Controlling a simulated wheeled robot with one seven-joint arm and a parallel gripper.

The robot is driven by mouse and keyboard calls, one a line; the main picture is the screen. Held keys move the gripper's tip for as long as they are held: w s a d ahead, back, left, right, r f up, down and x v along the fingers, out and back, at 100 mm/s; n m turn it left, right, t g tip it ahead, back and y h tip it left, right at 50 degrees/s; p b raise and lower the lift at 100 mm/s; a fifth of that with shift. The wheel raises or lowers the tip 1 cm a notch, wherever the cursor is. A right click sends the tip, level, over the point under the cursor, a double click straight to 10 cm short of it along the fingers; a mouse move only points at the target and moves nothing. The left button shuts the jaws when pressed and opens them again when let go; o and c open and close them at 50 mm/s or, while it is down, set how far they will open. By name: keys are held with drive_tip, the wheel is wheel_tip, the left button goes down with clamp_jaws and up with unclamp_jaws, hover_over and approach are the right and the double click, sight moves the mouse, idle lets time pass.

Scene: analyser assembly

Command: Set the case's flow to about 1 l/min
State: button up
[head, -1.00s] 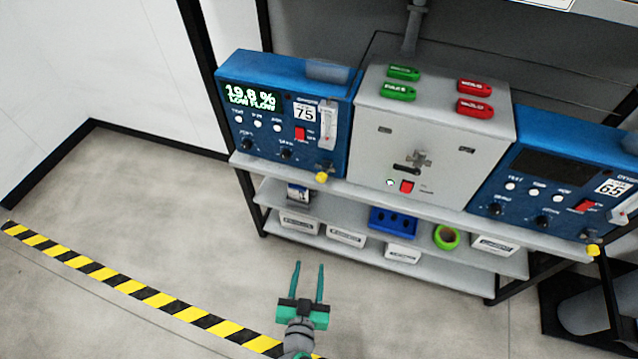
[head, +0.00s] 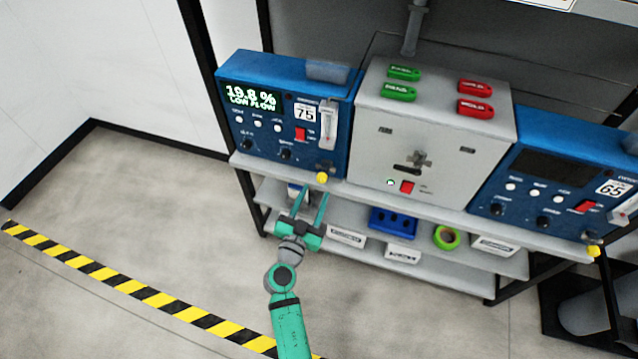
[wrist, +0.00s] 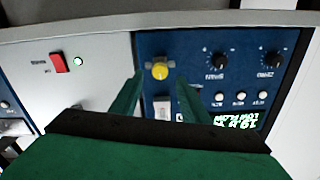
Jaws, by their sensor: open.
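The left blue analyser case (head: 240,73) stands on the top shelf, tagged 75. Its lit display (head: 250,96) reads 19.8 % and LOW FLOW. A clear flow tube (head: 329,125) is on its front, with a yellow flow knob (head: 322,178) low below it. My gripper (head: 312,206) is open and empty, just below and in front of this knob. In the wrist view, which is upside down, the yellow knob (wrist: 160,71) shows ahead between the two green fingers (wrist: 158,93), apparently untouched. The float's level in the tube is too small to read.
A grey box (head: 376,165) with green and red tags stands right of the case. A second blue case (head: 530,165), tagged 65 with a dark display, is further right.

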sight(321, 181)
drive_tip(key=shift+x, duration=2.7)
drive_tip(key=shift+c, duration=0.4)
drive_tip(key=c, duration=1)
